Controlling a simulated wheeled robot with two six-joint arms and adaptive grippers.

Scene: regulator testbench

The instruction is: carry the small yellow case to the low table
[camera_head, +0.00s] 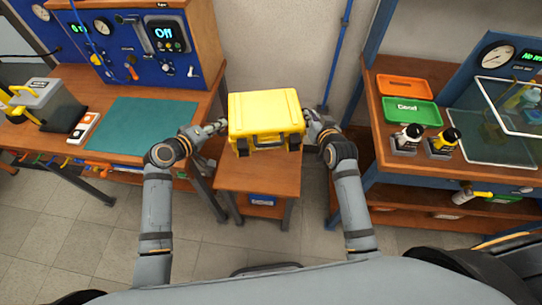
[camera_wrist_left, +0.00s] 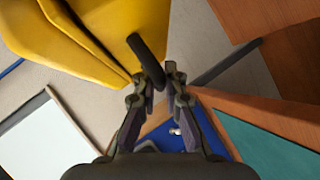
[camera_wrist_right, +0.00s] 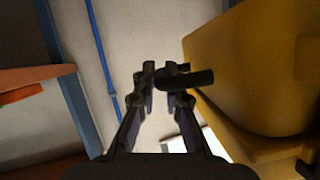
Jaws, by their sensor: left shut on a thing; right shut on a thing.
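The small yellow case (camera_head: 264,112) is upright between my two grippers, over the low wooden table (camera_head: 258,180) in the middle of the head view. I cannot tell whether its underside touches the tabletop. My left gripper (camera_head: 221,126) is at the case's left side, shut on a dark handle (camera_wrist_left: 147,60) that shows in the left wrist view beside the yellow body (camera_wrist_left: 100,35). My right gripper (camera_head: 312,130) is at its right side, shut on another dark handle (camera_wrist_right: 190,79). The case also fills the right of the right wrist view (camera_wrist_right: 245,70).
A workbench with a green mat (camera_head: 150,127) and gauge panel stands on the left. A blue bin (camera_head: 262,200) sits under the low table.

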